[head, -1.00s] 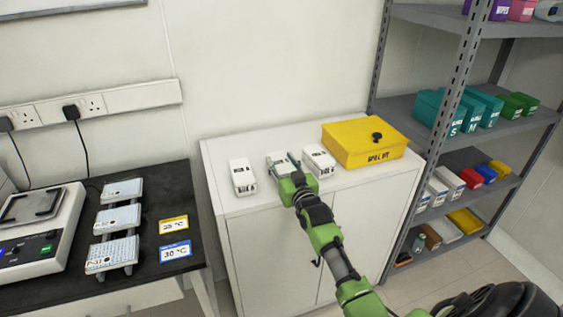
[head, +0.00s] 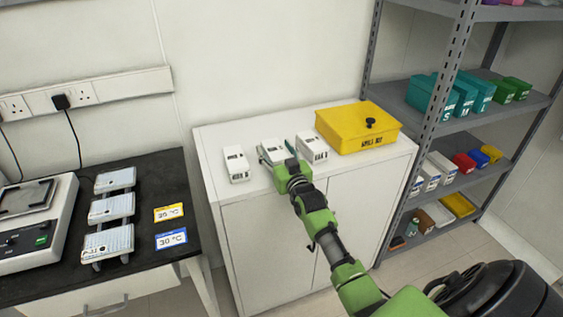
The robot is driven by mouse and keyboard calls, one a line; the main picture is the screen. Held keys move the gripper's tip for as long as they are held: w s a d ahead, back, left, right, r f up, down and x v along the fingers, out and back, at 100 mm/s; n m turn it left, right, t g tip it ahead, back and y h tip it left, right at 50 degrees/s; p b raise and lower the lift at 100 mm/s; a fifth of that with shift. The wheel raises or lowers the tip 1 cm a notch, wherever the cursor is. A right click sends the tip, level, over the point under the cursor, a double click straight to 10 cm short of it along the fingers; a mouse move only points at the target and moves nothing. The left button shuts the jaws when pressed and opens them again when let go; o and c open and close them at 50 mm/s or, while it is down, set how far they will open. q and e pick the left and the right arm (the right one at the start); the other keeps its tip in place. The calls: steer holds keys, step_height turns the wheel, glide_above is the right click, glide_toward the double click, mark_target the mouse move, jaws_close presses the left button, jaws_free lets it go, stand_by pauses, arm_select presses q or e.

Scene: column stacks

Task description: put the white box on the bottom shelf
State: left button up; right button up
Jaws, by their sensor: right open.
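Three small white boxes stand in a row on the white cabinet: a left one (head: 236,164), a middle one (head: 272,151) and a right one (head: 312,148). Which of them the task means cannot be told. My right gripper (head: 276,153) is open at the middle box, with its fingers along the box's two sides. Its wrist hides the box's front. The bottom shelf (head: 440,232) of the grey rack at right holds a brown item, a white item, a yellow bin and a small green item. My left gripper is not in view.
The rack's post (head: 448,100) stands just beyond the cabinet's right side. Higher shelves hold coloured boxes. A black bench (head: 150,237) with a scale is at left.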

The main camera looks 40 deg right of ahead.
steer(key=v, duration=1.4)
steer(key=shift+a+f+b, duration=0.2)
steer(key=shift+a+b, duration=0.15)
steer(key=shift+b, duration=0.05)
steer(key=shift+w, duration=0.2)
